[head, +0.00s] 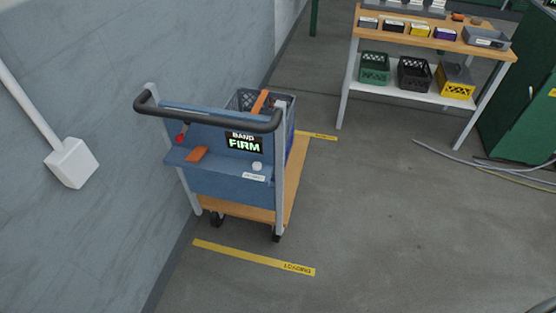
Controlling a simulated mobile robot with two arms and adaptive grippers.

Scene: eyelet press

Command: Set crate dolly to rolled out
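The crate dolly (291,193) stands on the floor beside the wall at the left of the head view. It has a wooden deck, grey posts and a black push handle (205,119) facing me. A blue panel (220,186) below the handle carries a small display reading "BAND FIRM" (243,142), a red knob (180,138), an orange part (197,154) and a white knob (257,166). A dark blue crate (288,132) sits on the deck behind the panel, partly hidden, with an orange strap (260,103) over it. Neither of my grippers is in view.
A yellow floor strip marked "LOADING" (240,255) lies in front of the dolly, another strip (318,135) behind it. A wooden-topped bench (400,38) with bins and crates stands at the back right. Cables (475,168) lie by a green cabinet (518,100). The floor right of the dolly is clear.

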